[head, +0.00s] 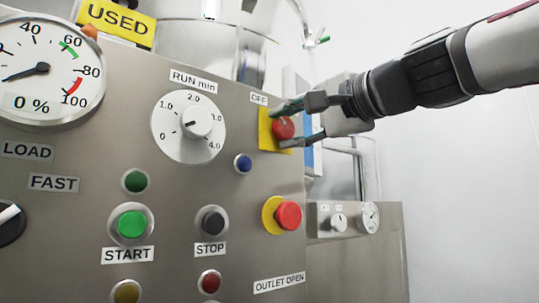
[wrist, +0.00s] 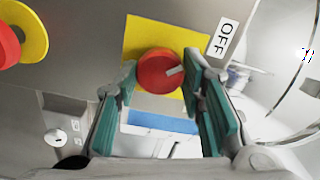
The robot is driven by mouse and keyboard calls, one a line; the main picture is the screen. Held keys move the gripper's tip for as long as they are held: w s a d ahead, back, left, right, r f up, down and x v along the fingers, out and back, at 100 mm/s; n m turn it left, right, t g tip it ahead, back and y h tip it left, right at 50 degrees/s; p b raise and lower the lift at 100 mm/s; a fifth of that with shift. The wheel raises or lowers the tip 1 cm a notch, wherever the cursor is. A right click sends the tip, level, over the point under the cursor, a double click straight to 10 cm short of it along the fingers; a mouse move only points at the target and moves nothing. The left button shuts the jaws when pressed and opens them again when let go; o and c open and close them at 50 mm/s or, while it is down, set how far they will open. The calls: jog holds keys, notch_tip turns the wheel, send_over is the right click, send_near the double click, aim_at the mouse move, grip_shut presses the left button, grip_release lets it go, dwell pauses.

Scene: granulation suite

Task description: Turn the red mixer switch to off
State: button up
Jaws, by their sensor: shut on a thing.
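The red mixer switch (head: 283,127) is a round red knob on a yellow plate (head: 265,141), at the upper right of the steel panel under an OFF label (head: 259,98). In the wrist view the red switch (wrist: 159,71) shows a pale pointer mark toward its right side, and the OFF label (wrist: 226,39) is at upper right. My gripper (head: 287,124) reaches in from the right with its green-padded fingers on either side of the knob. In the wrist view my gripper (wrist: 163,85) is shut on the red switch. The far sides of the fingertips are partly hidden.
A red emergency button (head: 288,215) on a yellow ring sits below the switch. A blue lamp (head: 243,163) and the RUN min dial (head: 190,124) are to the left. A second panel (head: 356,221) stands behind at right. The right side is open.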

jog(key=shift+n+b, duration=0.3)
jog(key=shift+n, duration=0.2)
jog(key=o, duration=1.1)
jog(key=shift+o, duration=0.2)
jog(key=v, duration=1.2)
